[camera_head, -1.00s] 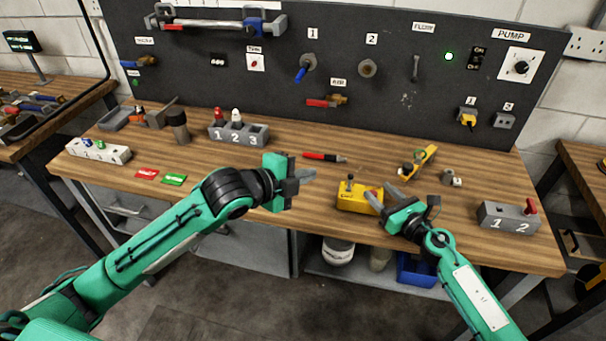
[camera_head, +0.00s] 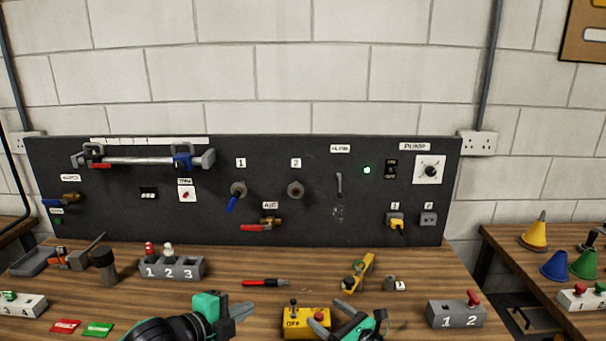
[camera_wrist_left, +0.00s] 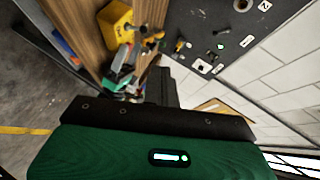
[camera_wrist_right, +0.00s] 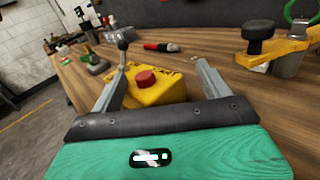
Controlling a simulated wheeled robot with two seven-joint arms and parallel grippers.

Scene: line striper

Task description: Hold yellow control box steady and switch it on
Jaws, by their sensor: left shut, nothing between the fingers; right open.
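The yellow control box (camera_head: 296,324) stands on the bench front, with an "OFF" label, an upright toggle lever (camera_head: 293,303) and a red button (camera_head: 319,316). My right gripper (camera_head: 345,322) is open at the box's right end. In the right wrist view the box (camera_wrist_right: 155,94) and its red button (camera_wrist_right: 145,79) show between the spread fingers; I cannot tell whether they touch it. My left gripper (camera_head: 241,311) is shut and empty, left of the box and apart from it. The box also shows in the left wrist view (camera_wrist_left: 116,24).
A red-black pen-like tool (camera_head: 265,282) lies behind the box. A grey block marked 1 2 (camera_head: 456,315) stands to the right. The black panel (camera_head: 320,225) rises at the back.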

